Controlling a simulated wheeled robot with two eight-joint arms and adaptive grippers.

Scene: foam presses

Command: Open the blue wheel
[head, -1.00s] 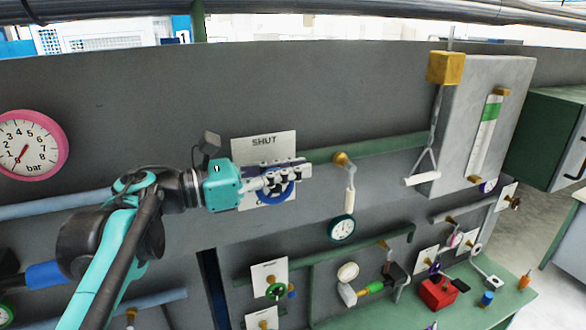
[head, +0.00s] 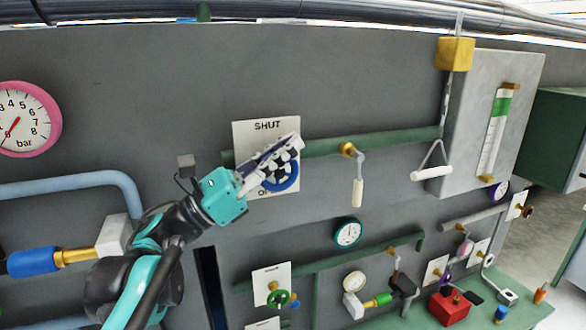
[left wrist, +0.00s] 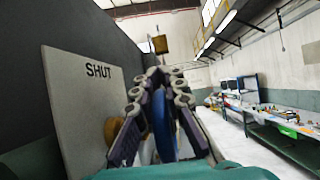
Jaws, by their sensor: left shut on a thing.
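The blue wheel (head: 284,178) is mounted on the green pipe in front of a white plate (head: 265,128) marked SHUT at its top; the lettering at its bottom is mostly hidden. My left gripper (head: 290,148) lies across the wheel, its fingers pointing up and to the right, and is shut on the wheel's rim. In the left wrist view the blue wheel (left wrist: 163,125) stands edge-on between the two fingers, with a brass part behind it beside the plate (left wrist: 85,105). The fingers hide part of the wheel. My right gripper is not in view.
A brass valve with a white lever (head: 357,190) hangs right of the wheel. A dial gauge (head: 347,232) and a green wheel (head: 278,299) are below. A pull handle (head: 431,174) hangs farther right. A pink-rimmed gauge (head: 25,118) is at left.

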